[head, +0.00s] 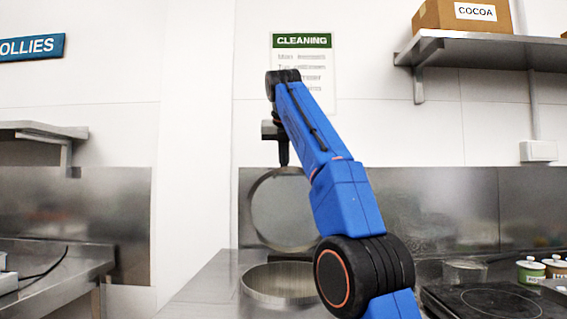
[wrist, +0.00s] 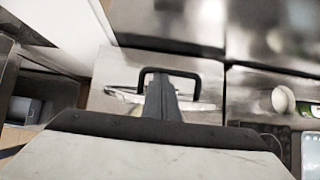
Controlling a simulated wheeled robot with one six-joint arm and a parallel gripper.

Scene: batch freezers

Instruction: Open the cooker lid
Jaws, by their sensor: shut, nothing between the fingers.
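The cooker (head: 246,286) stands on the steel counter in the head view, with its round mouth uncovered. Its round metal lid (head: 283,215) stands up nearly vertical behind the mouth. In the wrist view the lid (wrist: 125,96) shows almost edge-on, with a black arched handle (wrist: 170,71). My gripper (head: 283,162) points down at the lid's top edge, shut and empty. In the wrist view its dark fingers (wrist: 162,90) overlap the handle's opening; I cannot tell whether they touch the handle or lid. My blue arm hides part of the cooker's right side.
A hob (head: 495,300) and several small tubs (head: 530,270) are at the right. A shelf (head: 480,50) with a cocoa box (head: 465,15) hangs above. Another steel counter (head: 75,275) is at the left, past a gap. A cleaning sign (head: 303,42) is on the wall behind my arm.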

